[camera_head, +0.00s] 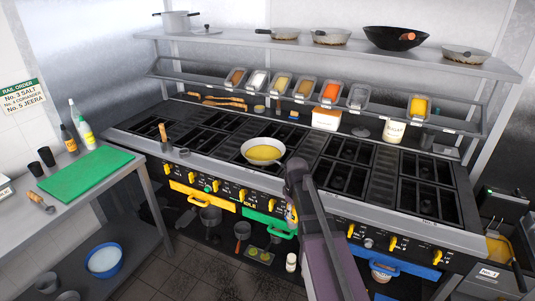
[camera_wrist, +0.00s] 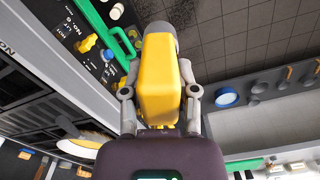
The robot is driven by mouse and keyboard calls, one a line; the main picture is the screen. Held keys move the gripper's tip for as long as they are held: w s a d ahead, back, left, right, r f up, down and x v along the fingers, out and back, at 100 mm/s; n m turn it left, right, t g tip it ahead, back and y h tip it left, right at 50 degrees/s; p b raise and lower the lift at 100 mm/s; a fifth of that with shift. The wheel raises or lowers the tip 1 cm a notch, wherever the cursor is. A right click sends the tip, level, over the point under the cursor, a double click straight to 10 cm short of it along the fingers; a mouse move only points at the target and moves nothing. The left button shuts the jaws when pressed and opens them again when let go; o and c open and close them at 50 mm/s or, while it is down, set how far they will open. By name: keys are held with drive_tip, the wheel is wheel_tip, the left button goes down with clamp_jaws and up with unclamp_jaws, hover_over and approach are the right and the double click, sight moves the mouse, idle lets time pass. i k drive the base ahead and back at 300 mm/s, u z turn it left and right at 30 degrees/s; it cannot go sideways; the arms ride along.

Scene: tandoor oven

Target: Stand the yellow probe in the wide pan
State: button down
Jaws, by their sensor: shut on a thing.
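The yellow probe (camera_wrist: 160,88) fills the middle of the wrist view, a chunky yellow body with a grey end. My gripper (camera_wrist: 160,105) is shut on it, one finger on each side. In the head view my gripper (camera_head: 291,213) is mostly hidden by my arm, in front of the stove's control panel, and little of the probe shows. A wide pan (camera_head: 263,140) with yellow contents sits on the stove, behind and left of my gripper. Part of a pan, probably the same one, shows at lower left in the wrist view (camera_wrist: 80,147).
The long stove (camera_head: 345,185) has yellow knobs and coloured handles along its front. A rack of food containers (camera_head: 305,88) and a shelf of pans (camera_head: 330,45) stand behind. A green board (camera_head: 86,173) lies on the left table. Open floor lies in front of the stove.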

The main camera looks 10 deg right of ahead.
sight(256, 154)
drive_tip(key=u, duration=0.05)
drive_tip(key=i, duration=1.35)
drive_tip(key=u, duration=0.05)
